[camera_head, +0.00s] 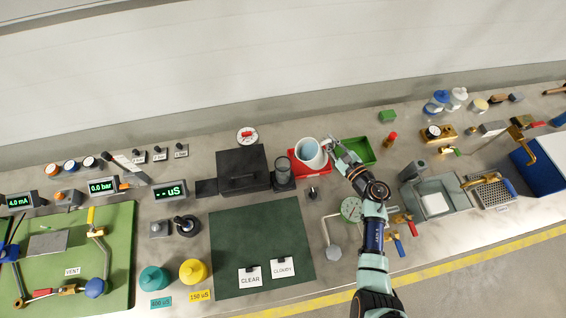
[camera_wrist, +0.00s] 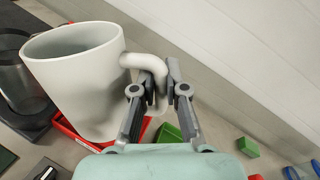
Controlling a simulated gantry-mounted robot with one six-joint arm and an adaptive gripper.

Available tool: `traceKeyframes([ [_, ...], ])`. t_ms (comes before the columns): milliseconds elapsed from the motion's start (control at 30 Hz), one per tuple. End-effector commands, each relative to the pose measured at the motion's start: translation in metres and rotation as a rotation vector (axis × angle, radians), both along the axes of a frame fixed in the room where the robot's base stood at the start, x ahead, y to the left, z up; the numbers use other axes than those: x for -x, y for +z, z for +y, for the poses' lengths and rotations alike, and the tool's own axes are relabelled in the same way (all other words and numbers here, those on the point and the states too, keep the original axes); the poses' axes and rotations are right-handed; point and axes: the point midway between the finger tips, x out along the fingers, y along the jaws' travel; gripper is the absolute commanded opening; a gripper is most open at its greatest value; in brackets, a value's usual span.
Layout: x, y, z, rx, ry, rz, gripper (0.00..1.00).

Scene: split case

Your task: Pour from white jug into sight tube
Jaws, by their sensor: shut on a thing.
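The white jug (camera_head: 311,152) is near the middle of the bench in the head view, and it fills the left of the wrist view (camera_wrist: 80,85). My gripper (camera_head: 332,146) is shut on the jug's handle, also seen in the wrist view (camera_wrist: 158,90). The jug looks close to upright, above the red tray (camera_head: 297,170); whether it touches the tray is hidden. A clear sight tube (camera_head: 283,166) stands on a dark base to the left of the jug. It also shows at the left edge of the wrist view (camera_wrist: 15,85). Its contents are not clear.
A black box (camera_head: 242,168) stands left of the tube. A green tray (camera_head: 358,148) lies right of the jug, with a red bottle (camera_head: 391,139) beyond. A dark green mat (camera_head: 260,240) with CLEAR and CLOUDY cards has free room.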

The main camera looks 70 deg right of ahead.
Motion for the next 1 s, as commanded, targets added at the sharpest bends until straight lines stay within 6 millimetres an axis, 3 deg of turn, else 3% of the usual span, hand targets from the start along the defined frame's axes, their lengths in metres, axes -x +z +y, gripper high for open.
traceKeyframes([
  [167, -0.008, 0.011, 0.006, 0.051, 0.001, 0.059, 0.00],
  [1000, -0.017, 0.021, 0.013, 0.108, 0.000, 0.129, 0.00],
])
